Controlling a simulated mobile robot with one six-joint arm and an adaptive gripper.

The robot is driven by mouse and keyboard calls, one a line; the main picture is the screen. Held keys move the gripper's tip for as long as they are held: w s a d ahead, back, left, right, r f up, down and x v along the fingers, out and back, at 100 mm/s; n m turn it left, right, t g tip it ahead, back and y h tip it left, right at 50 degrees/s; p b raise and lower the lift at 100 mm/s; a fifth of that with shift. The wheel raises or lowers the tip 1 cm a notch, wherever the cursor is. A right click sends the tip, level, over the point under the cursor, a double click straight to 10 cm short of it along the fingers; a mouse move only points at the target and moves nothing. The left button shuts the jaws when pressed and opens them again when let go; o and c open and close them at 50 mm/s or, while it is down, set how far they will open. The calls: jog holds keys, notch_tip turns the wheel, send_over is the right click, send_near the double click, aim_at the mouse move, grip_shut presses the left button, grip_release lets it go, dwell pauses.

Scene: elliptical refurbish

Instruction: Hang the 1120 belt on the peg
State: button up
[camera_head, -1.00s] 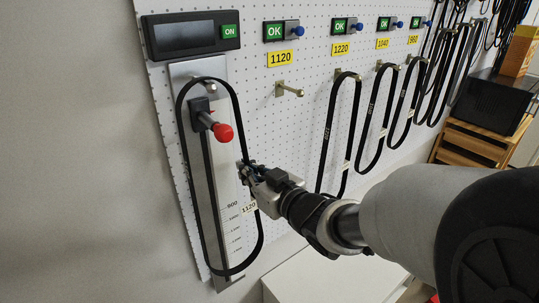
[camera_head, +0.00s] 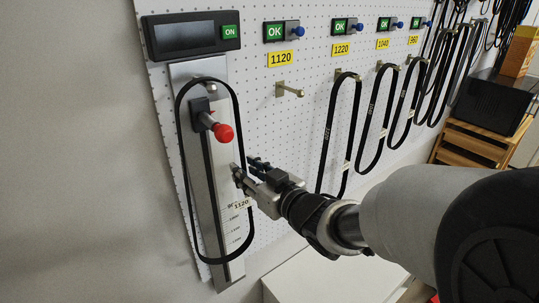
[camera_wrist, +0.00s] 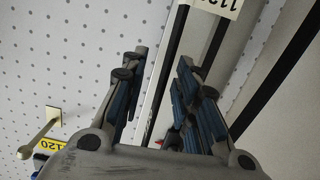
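The black 1120 belt (camera_head: 181,150) hangs as a long loop over the top pulley of the measuring device, around the red-knobbed slider (camera_head: 223,132). Its white 1120 tag (camera_head: 241,203) sits on the right strand, and also shows at the top of the wrist view (camera_wrist: 222,6). My gripper (camera_head: 246,166) is beside that right strand, just above the tag. In the wrist view its two fingers (camera_wrist: 155,85) stand apart, open.
Other belts (camera_head: 328,140) hang on pegs to the right. A display (camera_head: 182,34) with a green ON light is above the measuring device. A white surface (camera_head: 325,277) lies below my arm. A wooden shelf (camera_head: 470,147) with a black box stands at the far right.

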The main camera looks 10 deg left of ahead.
jog(key=v, duration=1.2)
jog(key=d+f+m+t+h+b, duration=0.1)
jog(key=d+f+m+h+b, duration=0.2)
jog(key=d+f+h+b, duration=0.45)
jog(key=d+f+m+t+h+b, duration=0.1)
jog(key=d+f+m+h+b, duration=0.3)
jog(key=d, duration=0.7)
jog(key=s+d+f+m+g+b, duration=0.1)
jog(key=s+f+g+b, duration=0.3)
jog(key=s+f, duration=0.4)
jog(key=s+d+f+m+g+b, duration=0.2)
jog(key=s+f+g+b, duration=0.2)
jog(key=s+f, duration=0.4)
jog(key=s+h+b, duration=0.1)
jog(key=s, duration=0.2)
jog(key=shift+s+d+m, duration=0.3)
jog(key=shift+d, duration=0.05)
